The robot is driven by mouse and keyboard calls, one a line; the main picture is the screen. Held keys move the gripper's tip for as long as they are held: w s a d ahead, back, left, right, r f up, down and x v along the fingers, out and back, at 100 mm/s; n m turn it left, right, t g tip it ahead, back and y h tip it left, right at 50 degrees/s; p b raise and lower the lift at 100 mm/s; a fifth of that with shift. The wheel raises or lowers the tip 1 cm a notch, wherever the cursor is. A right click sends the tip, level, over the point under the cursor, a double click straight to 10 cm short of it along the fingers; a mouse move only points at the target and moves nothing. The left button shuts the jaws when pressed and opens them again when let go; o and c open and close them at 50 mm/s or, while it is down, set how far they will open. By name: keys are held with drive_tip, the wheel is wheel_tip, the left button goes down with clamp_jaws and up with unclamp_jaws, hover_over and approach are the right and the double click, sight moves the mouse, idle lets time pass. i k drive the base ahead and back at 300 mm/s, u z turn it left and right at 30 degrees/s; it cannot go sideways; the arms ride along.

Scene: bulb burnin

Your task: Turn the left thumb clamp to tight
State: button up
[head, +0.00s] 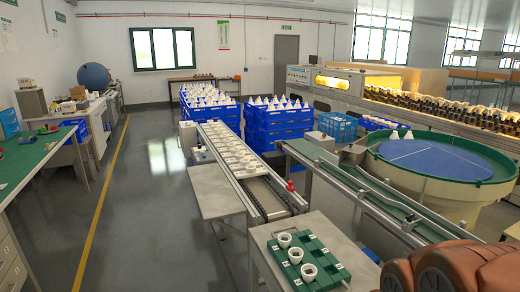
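I cannot clearly make out a thumb clamp in the head view. A small red knob-like part (291,185) stands upright at the right side of the near conveyor's end; I cannot tell whether it is a clamp or how it is turned. Smaller red and blue items (40,131) lie on the green bench at the left, too small to identify. My gripper is not in view. Only reddish-brown rounded links, which look like my arm, show at the bottom right corner.
A green tray (326,262) with white cups sits on a grey table (262,238) in front. A conveyor (270,190) carries white parts behind it. A round blue-topped feeder (435,158) stands right. Blue crates (275,130) stand behind. The floor (145,190) at left is clear.

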sight(408, 219)
drive_tip(key=z, duration=1.1)
drive_tip(key=k, duration=0.95)
drive_tip(key=u, duration=2.05)
drive_tip(key=i, duration=1.55)
drive_tip(key=z, duration=0.75)
drive_tip(key=i, duration=0.95)
drive_tip(key=z, duration=1.15)
drive_tip(key=i, duration=0.4)
drive_tip(key=z, duration=0.05)
